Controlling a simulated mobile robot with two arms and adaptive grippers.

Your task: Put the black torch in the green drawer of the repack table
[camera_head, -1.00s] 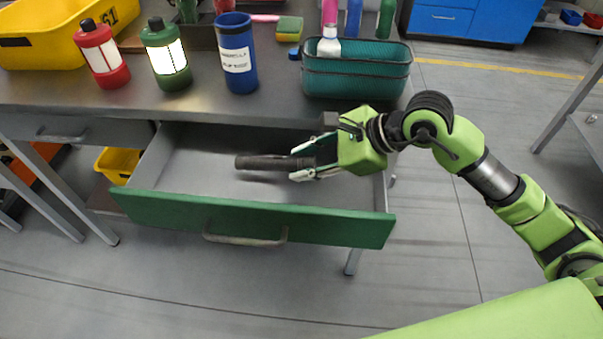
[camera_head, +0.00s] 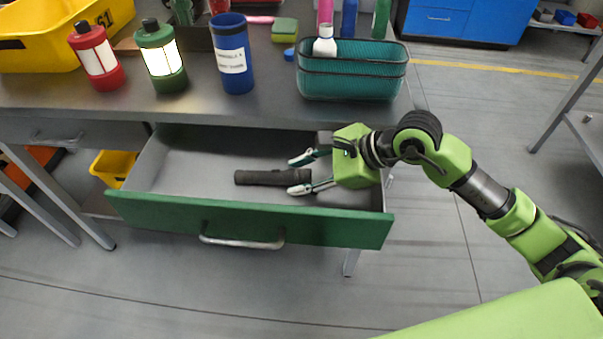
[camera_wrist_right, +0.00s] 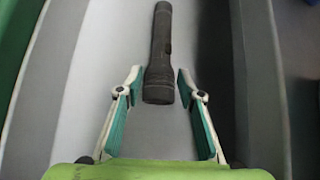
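The black torch (camera_head: 268,177) lies in the open green drawer (camera_head: 240,222) of the table, on its grey bottom. My right gripper (camera_head: 297,175) is open, low inside the drawer, just to the right of the torch's end. In the right wrist view the torch (camera_wrist_right: 159,60) points away from me, with its near end level with the tips of the open fingers (camera_wrist_right: 159,82). Gaps show between the torch and both fingertips. My left gripper is not in view.
A yellow bin (camera_head: 60,40) is at the back left. The drawer is otherwise empty.

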